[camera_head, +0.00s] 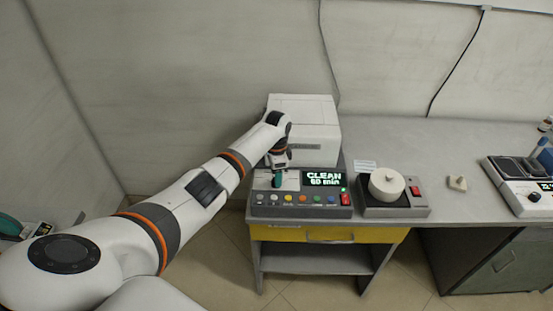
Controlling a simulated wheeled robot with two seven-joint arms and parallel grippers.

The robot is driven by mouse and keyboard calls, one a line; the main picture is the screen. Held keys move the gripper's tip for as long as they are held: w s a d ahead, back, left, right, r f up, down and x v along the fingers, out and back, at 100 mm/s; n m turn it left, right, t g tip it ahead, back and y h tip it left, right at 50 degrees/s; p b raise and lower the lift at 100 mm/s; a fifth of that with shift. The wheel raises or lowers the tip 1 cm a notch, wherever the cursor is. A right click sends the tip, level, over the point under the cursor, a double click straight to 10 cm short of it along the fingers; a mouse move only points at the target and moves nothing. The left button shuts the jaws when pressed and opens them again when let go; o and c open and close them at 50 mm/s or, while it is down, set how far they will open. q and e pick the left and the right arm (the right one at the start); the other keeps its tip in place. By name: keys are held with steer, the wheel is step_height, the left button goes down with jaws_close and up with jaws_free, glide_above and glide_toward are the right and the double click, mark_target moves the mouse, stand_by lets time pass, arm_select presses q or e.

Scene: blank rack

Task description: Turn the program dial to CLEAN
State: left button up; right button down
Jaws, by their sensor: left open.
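A control panel (265,200) with a row of coloured buttons stands at the left end of the grey bench, in front of a white box-shaped unit. Its display (322,179) reads "CLEAN 60 min" in pale green letters. My left arm reaches in from the left, and my left gripper (278,180) points down at the panel just left of the display. It is open, with teal showing at its tip. The program dial cannot be made out; the gripper covers that part of the panel. My right gripper is out of view.
A small cream object (457,183) lies farther right, then a white instrument (519,187). The bench behind them is mostly clear. A yellow drawer (375,236) sits below.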

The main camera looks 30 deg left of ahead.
arm_select(q)
step_height(320, 180, up, 10)
steer(key=b, duration=0.1)
steer(key=shift+b, duration=0.35)
steer(key=shift+f, duration=0.15)
